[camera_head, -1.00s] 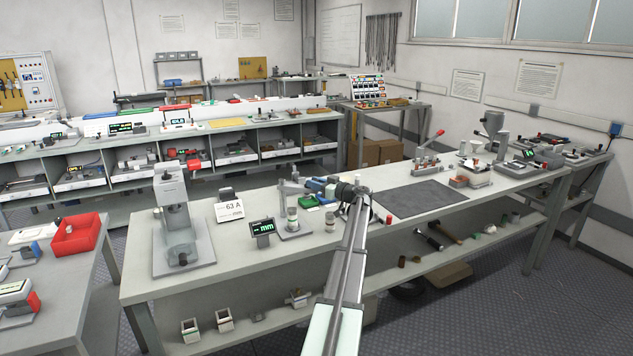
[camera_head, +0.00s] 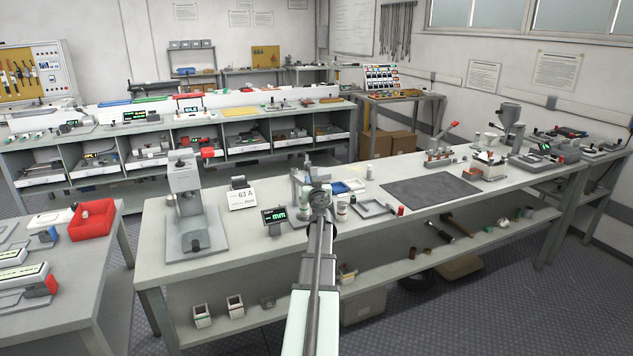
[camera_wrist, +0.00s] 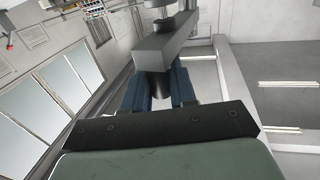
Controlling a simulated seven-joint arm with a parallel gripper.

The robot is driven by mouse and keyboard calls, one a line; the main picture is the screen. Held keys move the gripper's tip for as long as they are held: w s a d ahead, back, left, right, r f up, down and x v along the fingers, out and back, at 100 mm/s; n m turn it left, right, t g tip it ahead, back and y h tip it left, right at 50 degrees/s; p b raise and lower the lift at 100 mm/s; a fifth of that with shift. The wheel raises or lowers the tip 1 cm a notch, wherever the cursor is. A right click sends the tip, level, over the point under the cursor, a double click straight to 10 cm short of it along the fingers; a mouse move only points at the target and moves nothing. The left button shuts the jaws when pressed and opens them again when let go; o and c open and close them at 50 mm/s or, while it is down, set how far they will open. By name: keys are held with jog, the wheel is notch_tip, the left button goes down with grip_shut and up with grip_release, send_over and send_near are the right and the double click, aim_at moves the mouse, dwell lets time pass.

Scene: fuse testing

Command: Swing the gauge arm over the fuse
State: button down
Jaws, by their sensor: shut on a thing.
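The gauge (camera_head: 297,180) stands on the bench, left of my wrist, with its green "mm" display (camera_head: 274,215) in front. My gripper (camera_wrist: 160,88) is shut on a dark knob (camera_wrist: 156,82) under the grey gauge arm (camera_wrist: 172,42), one blue finger on each side. In the head view my wrist hides the fingers and most of the gauge arm. A pale cylinder (camera_head: 304,212), seemingly the fuse, stands at the gauge, partly hidden by my wrist. I cannot tell whether the arm is over it. Another pale cylinder (camera_head: 342,211) stands just right of my wrist.
A "63 A" card (camera_head: 242,198) and a grey press (camera_head: 190,205) stand to the left. Open bench lies along the front edge.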

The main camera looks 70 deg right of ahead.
jog(key=shift+w+a+m+g+h, duration=0.15)
jog(key=shift+m+g+h, duration=0.15)
jog(key=shift+g, duration=0.1)
jog(key=c, duration=1)
grip_release()
jog(key=shift+c, duration=0.2)
jog(key=shift+a, duration=0.15)
jog(key=v, duration=1.3)
jog(key=shift+s+a, duration=0.15)
jog(key=shift+s, duration=0.1)
jog(key=shift+r, duration=0.1)
